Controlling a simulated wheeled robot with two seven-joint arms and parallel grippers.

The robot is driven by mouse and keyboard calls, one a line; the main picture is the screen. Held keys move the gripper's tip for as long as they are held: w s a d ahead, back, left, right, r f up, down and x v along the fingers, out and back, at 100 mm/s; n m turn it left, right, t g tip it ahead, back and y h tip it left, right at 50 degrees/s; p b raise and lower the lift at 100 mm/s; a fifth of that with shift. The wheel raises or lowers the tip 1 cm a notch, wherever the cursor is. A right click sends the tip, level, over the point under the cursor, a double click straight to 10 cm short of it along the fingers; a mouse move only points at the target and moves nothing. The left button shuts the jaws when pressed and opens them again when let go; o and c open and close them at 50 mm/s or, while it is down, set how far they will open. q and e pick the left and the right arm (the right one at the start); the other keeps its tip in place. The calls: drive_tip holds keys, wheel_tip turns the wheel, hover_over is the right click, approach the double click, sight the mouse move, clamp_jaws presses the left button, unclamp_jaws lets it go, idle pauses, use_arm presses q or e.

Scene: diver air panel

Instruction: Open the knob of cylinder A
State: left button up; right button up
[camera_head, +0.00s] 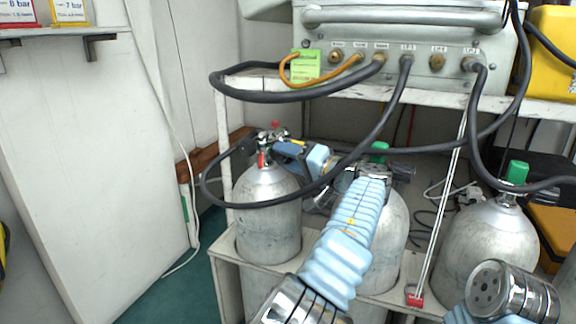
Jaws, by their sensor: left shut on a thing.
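Several grey gas cylinders stand in the rack, and I can make out no letter A on any. The left cylinder (268,215) has a metal valve with small red parts (275,124) at its top. My left arm reaches up from the bottom, and its gripper (279,146) points left at this valve. The gripper is shut on the valve's knob, which it mostly hides. The middle cylinder (391,240) is partly behind my arm and has a green knob (379,148). The right cylinder (487,245) has a green knob (516,172). My right gripper is out of view; only part of that arm shows lower right.
A grey air panel (420,35) with brass ports stands on the shelf above. A pale rod (447,210) with a red end stands between the middle and right cylinders. Open floor (170,290) lies left.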

use_arm(q)
drive_tip(key=shift+f+n+b, duration=0.25)
drive_tip(key=shift+n+b, duration=0.15)
drive_tip(key=shift+n, duration=0.6)
drive_tip(key=n, duration=0.2)
drive_tip(key=shift+r+n+b, duration=0.1)
drive_tip(key=shift+n+b, duration=0.2)
drive_tip(key=n, duration=0.6)
drive_tip(key=shift+h, duration=0.3)
drive_tip(key=shift+n, duration=0.3)
drive_tip(key=o, duration=1.1)
drive_tip(key=shift+r, duration=0.1)
drive_tip(key=shift+c, duration=0.2)
drive_tip(key=shift+r, duration=0.1)
